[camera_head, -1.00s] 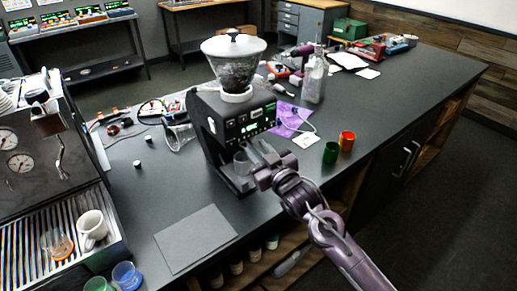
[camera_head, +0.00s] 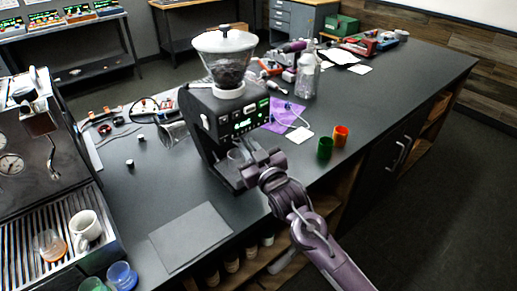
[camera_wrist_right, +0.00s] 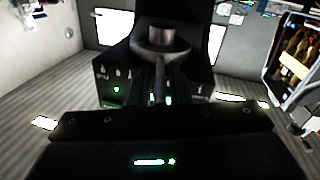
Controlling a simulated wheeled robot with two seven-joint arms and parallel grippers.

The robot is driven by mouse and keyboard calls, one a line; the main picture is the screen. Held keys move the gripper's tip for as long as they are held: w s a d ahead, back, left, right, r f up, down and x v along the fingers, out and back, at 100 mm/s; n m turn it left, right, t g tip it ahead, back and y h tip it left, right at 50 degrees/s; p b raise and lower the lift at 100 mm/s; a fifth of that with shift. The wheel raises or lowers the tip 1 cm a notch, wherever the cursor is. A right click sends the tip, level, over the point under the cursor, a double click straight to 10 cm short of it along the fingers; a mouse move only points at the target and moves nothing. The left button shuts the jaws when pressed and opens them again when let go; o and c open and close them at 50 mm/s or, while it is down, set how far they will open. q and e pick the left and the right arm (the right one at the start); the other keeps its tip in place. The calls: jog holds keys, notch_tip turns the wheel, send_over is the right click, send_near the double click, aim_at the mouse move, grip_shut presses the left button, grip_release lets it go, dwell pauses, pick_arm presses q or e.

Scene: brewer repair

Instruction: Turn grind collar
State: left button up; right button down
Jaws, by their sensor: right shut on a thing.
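The black grinder (camera_head: 208,120) stands on the dark counter with a clear hopper (camera_head: 226,68) of dark beans on top. A pale collar ring (camera_head: 229,92) sits just under the hopper. My right gripper (camera_head: 254,164) is low at the grinder's front, well below the collar. It is shut on a dark handle that runs to a round metal cup, seemingly a portafilter (camera_wrist_right: 160,42), under the grinder's front. The fingertips are dark and partly hidden in the right wrist view. My left gripper is not in view.
A green cup (camera_head: 325,147) and an orange cup (camera_head: 340,136) stand right of the grinder. A clear bottle (camera_head: 307,75) is behind them. A grey mat (camera_head: 190,237) lies in front. The espresso machine (camera_head: 50,170) is at the left, with cups on its grate.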

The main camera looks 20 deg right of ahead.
jog(key=c, duration=1.5)
grip_release()
jog(key=shift+s, duration=0.1)
jog(key=shift+s+f, duration=0.1)
jog(key=shift+s, duration=0.25)
jog(key=s+d+b, duration=0.1)
jog(key=s+b, duration=0.1)
jog(key=s, duration=0.5)
jog(key=shift+d, duration=0.15)
